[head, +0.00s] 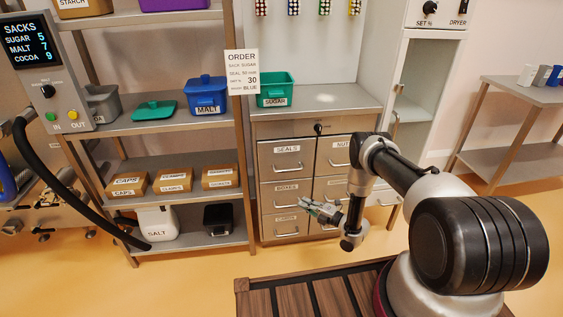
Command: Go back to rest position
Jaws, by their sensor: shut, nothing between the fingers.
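My gripper (324,211) is at the end of my arm, in front of the lower drawers of the steel cabinet. Its fingers point left and look closed with nothing held. The fingertips are small in this view. My arm reaches in from the right over the slatted wooden deck, bends at the elbow and hangs down to the wrist. Whether the gripper touches a drawer front cannot be told from this view.
A drawer cabinet (285,225) stands behind my gripper, with a green SUGAR bin (276,90) on top. A shelf (170,122) at left holds a blue MALT bin (206,95) and boxes. A side table (520,92) stands at right. Yellow floor (190,285) is clear.

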